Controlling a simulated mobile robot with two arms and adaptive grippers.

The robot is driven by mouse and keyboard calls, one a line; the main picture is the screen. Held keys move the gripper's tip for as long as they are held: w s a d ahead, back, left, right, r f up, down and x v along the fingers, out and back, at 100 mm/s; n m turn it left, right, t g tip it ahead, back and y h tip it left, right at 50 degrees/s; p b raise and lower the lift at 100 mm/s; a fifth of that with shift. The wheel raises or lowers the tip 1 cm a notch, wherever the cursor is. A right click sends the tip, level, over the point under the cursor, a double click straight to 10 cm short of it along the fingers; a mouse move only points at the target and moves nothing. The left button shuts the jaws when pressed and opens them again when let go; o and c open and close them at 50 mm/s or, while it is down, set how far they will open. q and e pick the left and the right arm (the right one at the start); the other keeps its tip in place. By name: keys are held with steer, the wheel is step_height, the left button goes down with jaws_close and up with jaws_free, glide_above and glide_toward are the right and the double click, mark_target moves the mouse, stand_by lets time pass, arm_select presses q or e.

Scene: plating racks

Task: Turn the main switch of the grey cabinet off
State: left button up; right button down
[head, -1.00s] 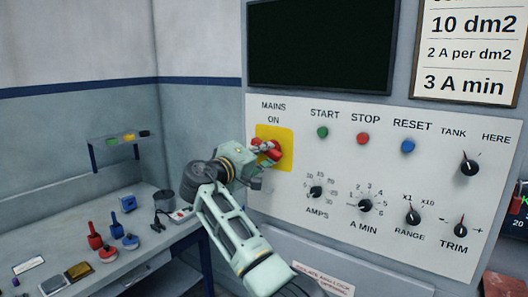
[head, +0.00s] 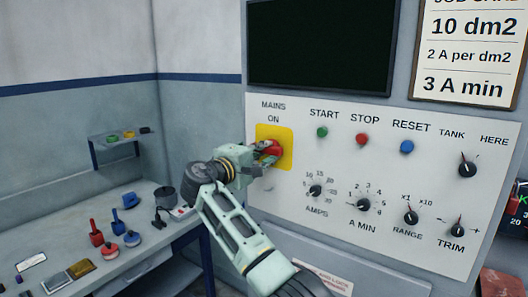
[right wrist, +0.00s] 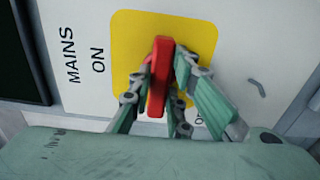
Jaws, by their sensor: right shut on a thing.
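The main switch has a red handle (head: 272,148) on a yellow plate (head: 288,151), under the words MAINS and ON on the light panel of the grey cabinet (head: 300,210). In the right wrist view, my right gripper (right wrist: 163,85) is shut on the red handle (right wrist: 160,75), with a finger on each side. The yellow plate (right wrist: 125,50) is behind it. ON is at the picture's left, and a partly covered label is at the lower right. My right gripper (head: 268,154) covers part of the handle in the head view. My left gripper is not in view.
Right of the switch are green START (head: 322,132), red STOP (head: 361,139) and blue RESET (head: 407,147) buttons. Several black knobs sit below and to the right. A dark screen (head: 320,45) is above. A bench (head: 150,245) with small red and blue items stands at left.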

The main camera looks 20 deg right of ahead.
steer(key=c, duration=1.6)
jaws_free()
steer(key=shift+c, duration=0.2)
steer(key=v, duration=1.2)
